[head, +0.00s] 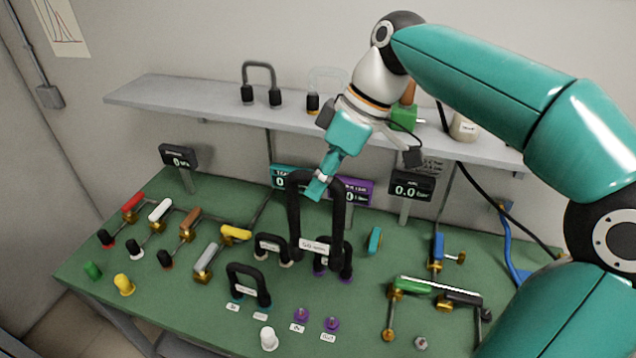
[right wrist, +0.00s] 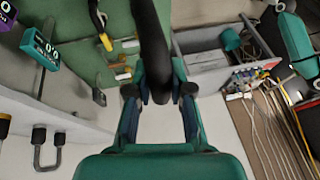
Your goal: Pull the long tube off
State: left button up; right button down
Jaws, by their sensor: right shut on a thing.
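The long tube is a tall black inverted U (head: 294,222) in the middle of the head view, with a white label across its lower part. My right gripper (head: 322,182) comes down from above and is shut on its top bend. In the right wrist view the black tube (right wrist: 152,50) runs between the two fingers (right wrist: 160,92). The tube's lower ends overlap shorter black tubes behind, so I cannot tell whether they touch anything. Two purple ports (head: 302,314) with small labels stand bare in front of it. My left gripper is not in view.
Shorter black U-tubes (head: 248,270) stand close around the long tube on the green table (head: 205,315). Colored-handle valves (head: 160,211) stand at left, more valves (head: 415,286) at right. A grey shelf (head: 190,95) and small displays (head: 178,156) are behind.

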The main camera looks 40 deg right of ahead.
jog(key=shift+r, duration=0.2)
jog(key=shift+r+p, duration=0.5)
jog(key=shift+r, duration=0.95)
